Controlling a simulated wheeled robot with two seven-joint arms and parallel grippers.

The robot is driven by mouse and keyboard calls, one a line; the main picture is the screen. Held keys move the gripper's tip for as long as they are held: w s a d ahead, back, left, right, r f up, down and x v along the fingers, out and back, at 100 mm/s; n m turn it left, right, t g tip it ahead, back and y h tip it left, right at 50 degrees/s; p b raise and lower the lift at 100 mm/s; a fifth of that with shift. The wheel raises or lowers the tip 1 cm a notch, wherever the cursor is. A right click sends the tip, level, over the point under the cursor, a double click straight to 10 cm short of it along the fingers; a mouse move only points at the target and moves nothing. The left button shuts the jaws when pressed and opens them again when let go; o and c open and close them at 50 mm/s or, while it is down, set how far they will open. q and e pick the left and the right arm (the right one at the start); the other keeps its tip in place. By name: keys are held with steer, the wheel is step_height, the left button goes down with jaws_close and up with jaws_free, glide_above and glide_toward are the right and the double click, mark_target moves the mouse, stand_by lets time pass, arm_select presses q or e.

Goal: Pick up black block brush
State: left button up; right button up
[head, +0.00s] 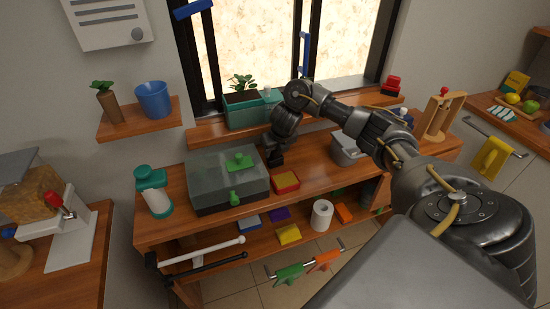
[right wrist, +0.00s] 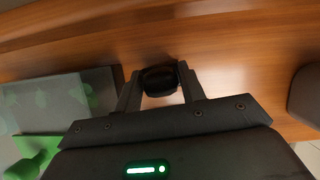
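The black block brush (right wrist: 160,80) is a small dark block with rounded corners, between the fingertips of my right gripper in the right wrist view. My right gripper (right wrist: 160,88) has a finger against each side of it and appears shut on it. In the head view my right gripper (head: 274,156) points down at the wooden worktop, just right of the grey-green glass-topped box. There the brush is too dark to tell apart from the fingers. I cannot tell whether the brush still touches the worktop. My left gripper is not in view.
The box (head: 228,180) with green handles stands close left of my right gripper. A red and yellow sponge-like block (head: 286,181) lies in front. A green planter (head: 252,109) is on the sill behind. A grey bin (head: 347,150) stands to the right.

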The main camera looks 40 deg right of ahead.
steer(key=c, duration=0.6)
steer(key=shift+o, duration=0.2)
steer(key=shift+r, duration=0.5)
step_height(320, 180, up, 3)
steer(key=shift+w+d+f+p, duration=0.1)
steer(key=shift+p, duration=0.85)
steer(key=s+a+r+p, duration=0.5)
steer(key=s+r, duration=0.4)
steer(key=s, duration=0.4)
steer(key=shift+a+p, duration=0.35)
steer(key=shift+a, duration=0.3)
steer(key=shift+w+r, duration=0.1)
